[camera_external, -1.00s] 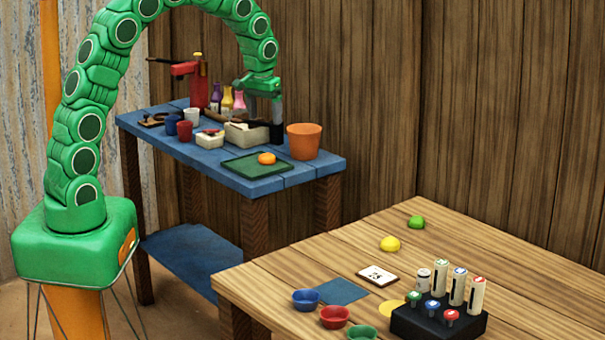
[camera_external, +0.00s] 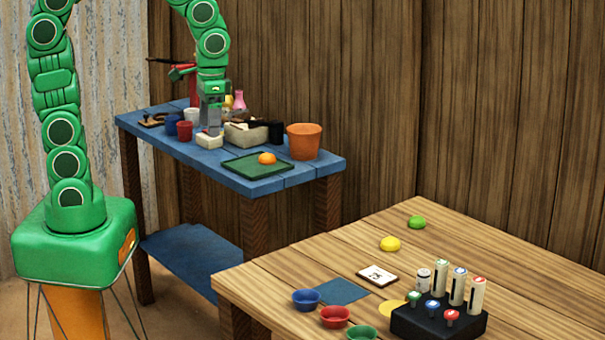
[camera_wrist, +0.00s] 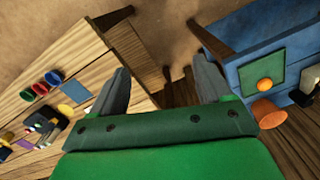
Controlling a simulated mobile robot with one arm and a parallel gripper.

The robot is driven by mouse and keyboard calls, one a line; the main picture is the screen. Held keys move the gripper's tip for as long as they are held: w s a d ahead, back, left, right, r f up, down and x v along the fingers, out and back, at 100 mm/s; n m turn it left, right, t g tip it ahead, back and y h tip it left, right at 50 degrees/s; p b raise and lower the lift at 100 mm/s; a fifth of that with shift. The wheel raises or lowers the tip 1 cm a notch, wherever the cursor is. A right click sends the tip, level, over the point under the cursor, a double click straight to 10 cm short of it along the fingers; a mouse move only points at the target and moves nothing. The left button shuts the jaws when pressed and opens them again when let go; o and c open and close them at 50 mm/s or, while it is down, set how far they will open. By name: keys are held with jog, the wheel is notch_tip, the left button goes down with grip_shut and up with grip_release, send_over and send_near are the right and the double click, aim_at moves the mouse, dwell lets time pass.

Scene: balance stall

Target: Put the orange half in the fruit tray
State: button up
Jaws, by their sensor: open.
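The orange half (camera_external: 267,158) lies on a flat green tray (camera_external: 240,169) near the front edge of the blue table. It also shows on the tray in the wrist view (camera_wrist: 264,84), to the right of my fingers. I cannot tell whether this green tray is the fruit tray. My gripper (camera_external: 212,131) is over the blue table, left of and behind the orange half and apart from it. In the wrist view my gripper (camera_wrist: 163,80) has its fingers spread, with nothing between them.
A small white box (camera_external: 209,140) stands by my gripper, partly hidden. A terracotta pot (camera_external: 304,141), a red cup (camera_external: 185,131) and a beige box (camera_external: 246,134) stand around the tray. A wooden table (camera_external: 460,250) at front right holds bowls and a black rack (camera_external: 438,321).

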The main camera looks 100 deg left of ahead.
jog(key=s+d+m+g, duration=0.1)
jog(key=s+d+m, duration=0.4)
jog(key=s+d, duration=0.7)
jog(key=s, duration=0.4)
jog(key=shift+s+d, duration=0.3)
jog(key=shift+s, duration=0.05)
